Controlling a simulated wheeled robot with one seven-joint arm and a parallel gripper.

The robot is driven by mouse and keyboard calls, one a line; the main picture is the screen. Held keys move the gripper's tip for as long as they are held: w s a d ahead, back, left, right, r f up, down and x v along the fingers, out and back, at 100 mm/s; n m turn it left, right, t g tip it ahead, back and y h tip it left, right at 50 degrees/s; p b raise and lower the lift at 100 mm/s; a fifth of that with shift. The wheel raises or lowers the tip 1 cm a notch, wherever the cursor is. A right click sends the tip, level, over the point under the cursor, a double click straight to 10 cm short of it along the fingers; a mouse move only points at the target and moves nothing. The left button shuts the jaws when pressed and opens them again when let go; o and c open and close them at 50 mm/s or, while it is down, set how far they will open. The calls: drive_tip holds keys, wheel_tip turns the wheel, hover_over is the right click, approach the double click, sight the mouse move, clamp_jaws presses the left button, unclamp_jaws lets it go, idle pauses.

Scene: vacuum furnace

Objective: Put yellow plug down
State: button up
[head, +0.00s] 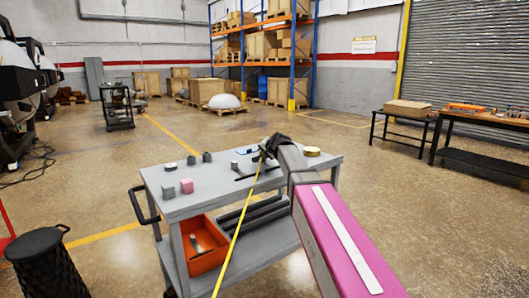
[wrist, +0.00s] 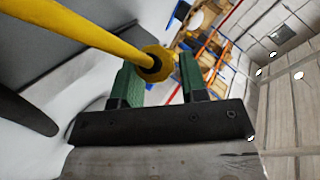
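The yellow plug (wrist: 155,63) has a faceted end with a dark hole and sits between the two green fingertips of my gripper (wrist: 158,82) in the wrist view. The fingers appear closed on its sides. A thick yellow length (wrist: 80,28) runs from the plug to the upper left. In the head view my gripper (head: 268,148) is over the back right part of the grey cart (head: 215,190). A long thin yellow line (head: 238,228) runs from it down past the cart's front edge. The plug itself is too small to make out there.
On the cart top are a pink block (head: 187,186), a grey block (head: 168,192), several small dark pieces, and a yellow roll (head: 312,151) at the right. The middle front of the top is clear. An orange bin (head: 205,246) is on the lower shelf. A black basket (head: 45,265) stands left.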

drive_tip(key=shift+o, duration=1)
drive_tip(key=shift+r, duration=0.2)
drive_tip(key=v, duration=1.2)
drive_tip(key=shift+r, duration=0.4)
